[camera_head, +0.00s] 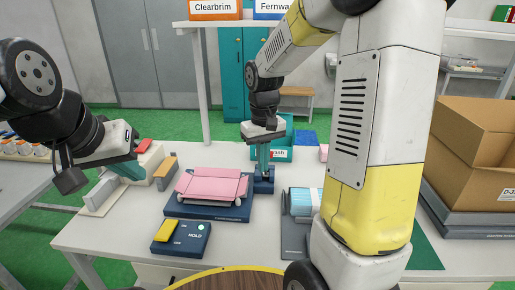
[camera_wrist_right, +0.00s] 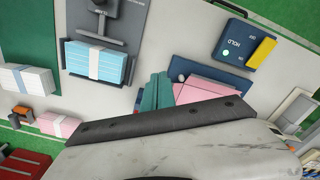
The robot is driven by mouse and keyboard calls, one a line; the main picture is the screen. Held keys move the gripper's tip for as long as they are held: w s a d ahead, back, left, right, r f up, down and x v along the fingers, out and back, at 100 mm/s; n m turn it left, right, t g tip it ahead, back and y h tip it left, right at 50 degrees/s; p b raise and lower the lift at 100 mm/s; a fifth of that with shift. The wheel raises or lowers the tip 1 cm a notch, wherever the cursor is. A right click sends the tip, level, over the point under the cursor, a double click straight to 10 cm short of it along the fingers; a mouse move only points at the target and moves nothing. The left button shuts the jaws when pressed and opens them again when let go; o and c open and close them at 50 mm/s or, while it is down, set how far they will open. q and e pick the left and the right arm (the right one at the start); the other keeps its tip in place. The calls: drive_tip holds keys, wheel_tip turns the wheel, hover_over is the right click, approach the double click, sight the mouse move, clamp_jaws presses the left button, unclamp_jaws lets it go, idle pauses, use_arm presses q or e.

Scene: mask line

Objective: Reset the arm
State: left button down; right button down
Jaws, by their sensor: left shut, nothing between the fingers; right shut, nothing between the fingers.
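My right arm comes in from the upper right of the head view and bends down over the table. Its gripper (camera_head: 263,160) points down with teal fingers shut and empty, just behind the pink mask stack. The shut fingers (camera_wrist_right: 154,92) also show in the right wrist view, beside the pink stack. My left gripper (camera_head: 130,170) is at the left table edge, shut with nothing between its fingers. The pink stack (camera_head: 212,186) lies on a dark blue block (camera_head: 206,210). Whether the right fingertips touch anything is hidden.
A HOLD box (camera_head: 185,240) with a yellow switch stands in front of the pink stack. A banded blue mask stack (camera_wrist_right: 97,64) lies on a grey fixture. A teal bin (camera_head: 302,140) stands behind. A cardboard box (camera_head: 470,150) is at the right.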

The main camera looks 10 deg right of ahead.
wheel_tip(320, 180, up, 4)
drive_tip(key=shift+r, duration=0.1)
idle(0.4)
drive_tip(key=s+r+m+t+y, duration=0.1)
drive_tip(key=s+r+t, duration=0.2)
drive_tip(key=s, duration=0.5)
drive_tip(key=s+r+m+t+y, duration=0.1)
drive_tip(key=s+r+t, duration=0.2)
drive_tip(key=s+r, duration=0.2)
drive_tip(key=s, duration=0.2)
drive_tip(key=shift+s+d, duration=0.15)
drive_tip(key=shift+s, duration=0.25)
